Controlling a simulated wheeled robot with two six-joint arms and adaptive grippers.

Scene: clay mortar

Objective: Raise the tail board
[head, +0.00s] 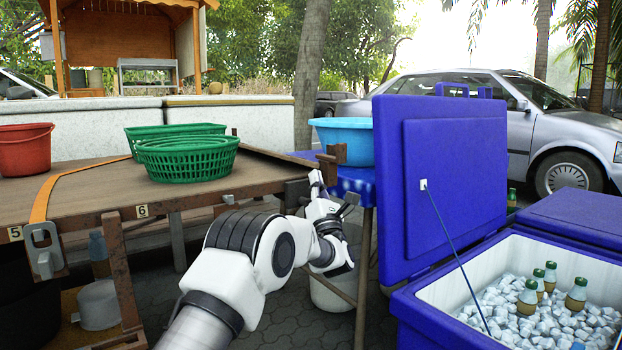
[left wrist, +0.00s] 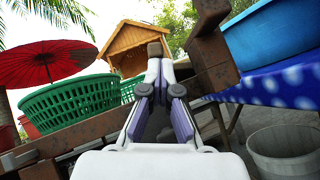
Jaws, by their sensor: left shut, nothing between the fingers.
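A wooden cart-like table (head: 95,190) stands on the left, with plates numbered 5 and 6 on its front edge. A dark wooden board edge (head: 275,160) runs along its right end; I cannot tell surely that this is the tail board, or its hinge. My left gripper (head: 317,180) points up beside this right end, shut and empty. In the left wrist view, its closed fingertips (left wrist: 154,70) stand just in front of a small brown wooden end, with a dark brown timber (left wrist: 212,55) close on the right. Contact is unclear. My right gripper is out of view.
Green baskets (head: 188,160) and a red bucket (head: 24,150) stand on the table. A light-blue basin (head: 345,140) sits on a blue-covered table beyond the gripper. An open blue cooler (head: 440,180) with ice and bottles fills the right. A pale bucket (head: 333,292) stands below.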

